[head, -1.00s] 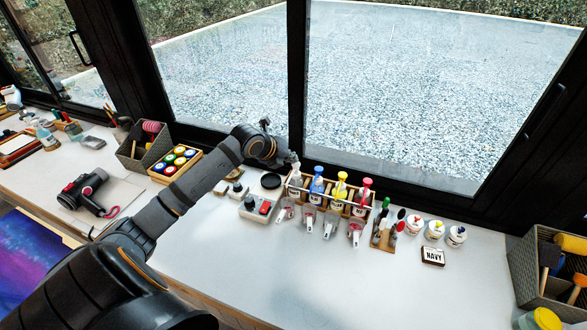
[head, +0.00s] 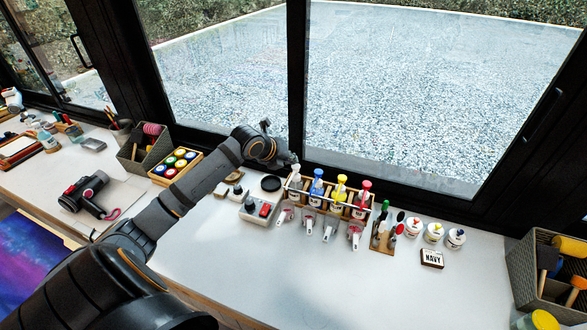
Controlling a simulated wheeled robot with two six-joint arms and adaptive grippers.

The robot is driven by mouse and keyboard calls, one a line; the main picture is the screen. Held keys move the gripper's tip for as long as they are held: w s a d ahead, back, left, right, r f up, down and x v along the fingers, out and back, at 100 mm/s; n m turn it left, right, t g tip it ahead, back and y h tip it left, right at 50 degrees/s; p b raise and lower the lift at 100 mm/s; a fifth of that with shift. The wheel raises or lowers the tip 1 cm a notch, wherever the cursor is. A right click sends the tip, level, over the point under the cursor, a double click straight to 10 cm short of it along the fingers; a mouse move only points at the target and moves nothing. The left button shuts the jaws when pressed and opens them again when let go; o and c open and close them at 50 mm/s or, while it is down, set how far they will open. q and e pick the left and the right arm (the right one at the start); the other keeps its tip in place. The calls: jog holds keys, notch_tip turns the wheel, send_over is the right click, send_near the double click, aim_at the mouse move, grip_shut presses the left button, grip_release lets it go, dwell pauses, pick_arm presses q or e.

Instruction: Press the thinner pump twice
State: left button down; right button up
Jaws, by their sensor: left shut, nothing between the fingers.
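A wooden rack (head: 344,213) on the white worktable holds a row of pump bottles. The leftmost bottle (head: 295,183) has a white pump head; beside it stand a blue pump (head: 317,178), a yellow pump (head: 340,185) and a red pump (head: 364,190). I cannot read their labels, so which is the thinner is not spelled out. My left gripper (head: 292,161) is shut and empty, pointing down right at the top of the white pump head. Whether it touches the head I cannot tell. My right gripper is not in view.
White pots (head: 434,232) and a NAVY block (head: 432,258) are to the right.

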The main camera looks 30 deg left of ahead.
pick_arm(q)
jog(key=shift+r, duration=0.35)
notch_tip(320, 180, up, 6)
jog(key=p, duration=0.5)
dwell(1.4)
